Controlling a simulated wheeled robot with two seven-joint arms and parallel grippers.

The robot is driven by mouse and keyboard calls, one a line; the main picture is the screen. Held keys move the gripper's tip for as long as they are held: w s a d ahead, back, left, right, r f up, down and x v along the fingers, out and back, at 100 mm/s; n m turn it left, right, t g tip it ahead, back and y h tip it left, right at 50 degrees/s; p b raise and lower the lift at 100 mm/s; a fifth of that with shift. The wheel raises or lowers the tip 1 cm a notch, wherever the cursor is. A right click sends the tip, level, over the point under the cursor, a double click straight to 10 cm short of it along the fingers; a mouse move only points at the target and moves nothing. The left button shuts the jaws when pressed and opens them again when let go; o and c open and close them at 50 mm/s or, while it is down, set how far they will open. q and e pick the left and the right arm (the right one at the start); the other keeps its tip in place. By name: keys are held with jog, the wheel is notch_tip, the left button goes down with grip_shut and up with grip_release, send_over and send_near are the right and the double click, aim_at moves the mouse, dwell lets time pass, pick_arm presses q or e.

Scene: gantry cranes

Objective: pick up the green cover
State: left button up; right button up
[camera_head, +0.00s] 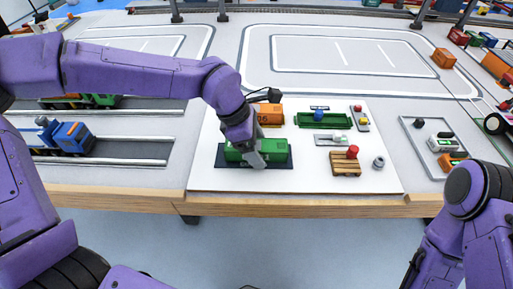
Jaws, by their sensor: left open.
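A green box-shaped piece (277,150), which looks like the green cover, lies on a dark blue pad (284,163) near the front of the white board. My left gripper (257,160) is over it, pointing down, with its fingers open. The gripper hides part of the green piece, and I cannot tell whether the fingers touch it. My right gripper is out of view; only parts of my right arm show at the lower right.
On the white board (222,180) stand an orange container (270,114), a green tray (323,121), a wooden pallet (346,170) with a red piece (352,152), and a grey ring (379,162). A blue train (70,137) is at left. The table's wooden front edge (300,206) is close.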

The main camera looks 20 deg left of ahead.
pick_arm(q)
jog(key=c, duration=1)
jog(key=shift+c, duration=0.2)
